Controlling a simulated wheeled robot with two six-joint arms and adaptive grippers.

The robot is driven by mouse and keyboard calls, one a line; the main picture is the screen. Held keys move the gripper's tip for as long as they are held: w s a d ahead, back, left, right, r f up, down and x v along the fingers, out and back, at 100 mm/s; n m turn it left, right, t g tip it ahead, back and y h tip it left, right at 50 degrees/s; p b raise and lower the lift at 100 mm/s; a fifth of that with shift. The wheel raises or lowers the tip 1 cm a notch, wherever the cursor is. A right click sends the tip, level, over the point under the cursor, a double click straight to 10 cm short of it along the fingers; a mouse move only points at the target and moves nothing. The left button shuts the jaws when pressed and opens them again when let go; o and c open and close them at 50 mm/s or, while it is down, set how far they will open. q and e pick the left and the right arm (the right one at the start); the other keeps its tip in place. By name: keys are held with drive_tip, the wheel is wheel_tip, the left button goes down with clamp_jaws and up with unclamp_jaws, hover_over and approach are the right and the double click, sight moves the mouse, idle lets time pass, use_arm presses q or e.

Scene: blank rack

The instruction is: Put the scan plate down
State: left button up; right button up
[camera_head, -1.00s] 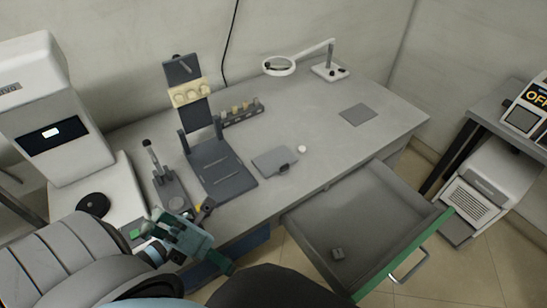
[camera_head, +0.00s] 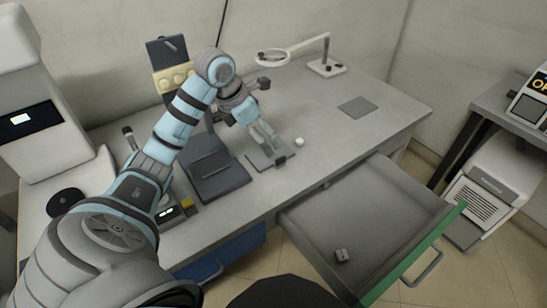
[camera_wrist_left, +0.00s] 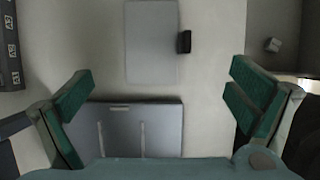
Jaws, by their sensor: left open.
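The scan plate, which I take to be the flat grey plate (camera_head: 256,160) with a small dark handle, lies on the workbench just right of the dark stand. The wrist view shows this plate (camera_wrist_left: 152,45) with its dark handle block on the right side. My left gripper (camera_head: 268,143) is over the plate and hides part of it. In the wrist view my left gripper (camera_wrist_left: 162,95) has its green fingers wide apart with nothing between them. Whether it touches the plate cannot be told. My right gripper is not in view.
The dark stand (camera_head: 220,175) is left of the plate. A drawer (camera_head: 365,205) stands open at the front, with a small grey block (camera_head: 341,255) inside. A magnifier lamp (camera_head: 326,67) and a grey square pad (camera_head: 357,107) are at the back right. A small white knob (camera_head: 299,142) is nearby.

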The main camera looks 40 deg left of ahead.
sight(257, 157)
use_arm(q)
drive_tip(key=x, duration=0.3)
drive_tip(key=b+x, duration=0.1)
drive_tip(key=x, duration=0.5)
drive_tip(key=shift+w+a+b, duration=0.1)
drive_tip(key=shift+a+b, duration=0.15)
drive_tip(key=shift+b, duration=0.05)
